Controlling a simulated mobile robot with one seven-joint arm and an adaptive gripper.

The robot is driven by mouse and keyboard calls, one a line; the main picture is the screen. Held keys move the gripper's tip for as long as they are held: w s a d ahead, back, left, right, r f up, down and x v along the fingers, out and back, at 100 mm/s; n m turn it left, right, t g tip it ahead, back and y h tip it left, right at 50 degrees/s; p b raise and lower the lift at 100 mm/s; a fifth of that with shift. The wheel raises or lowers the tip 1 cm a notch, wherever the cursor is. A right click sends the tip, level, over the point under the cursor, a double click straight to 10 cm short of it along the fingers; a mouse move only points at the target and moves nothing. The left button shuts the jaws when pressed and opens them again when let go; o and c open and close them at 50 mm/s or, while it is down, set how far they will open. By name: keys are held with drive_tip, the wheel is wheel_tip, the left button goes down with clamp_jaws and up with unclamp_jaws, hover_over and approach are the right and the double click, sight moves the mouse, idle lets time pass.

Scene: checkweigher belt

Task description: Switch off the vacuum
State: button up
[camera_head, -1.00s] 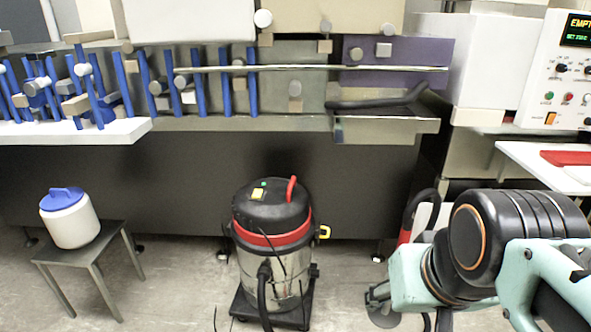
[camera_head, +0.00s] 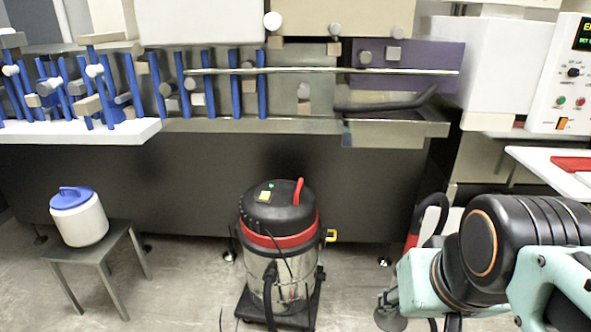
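The vacuum (camera_head: 277,246) stands on the floor at the lower middle, on a dark wheeled base. It has a steel drum, a red band, a black lid and a red handle (camera_head: 298,191). A yellow switch (camera_head: 265,197) and a small green light (camera_head: 270,186) show on the lid. A black hose comes off its front. My gripper (camera_head: 388,312) is low at the right, to the right of the vacuum and apart from it. It is small and partly cut off by my arm and the frame edge, so its opening is unclear.
A white jug with a blue lid (camera_head: 78,216) stands on a grey stool (camera_head: 100,252) at the left. The belt machine (camera_head: 300,185) runs behind the vacuum. A red-and-black object (camera_head: 412,240) stands behind my arm. Floor is clear between stool and vacuum.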

drive_tip(key=shift+r+p, duration=0.4)
drive_tip(key=shift+r, duration=0.15)
drive_tip(key=shift+c, duration=1.3)
wheel_tip(320, 180, up, 17)
drive_tip(key=p, duration=1.7)
clamp_jaws()
drive_tip(key=shift+f, duration=0.15)
drive_tip(key=shift+w, duration=0.1)
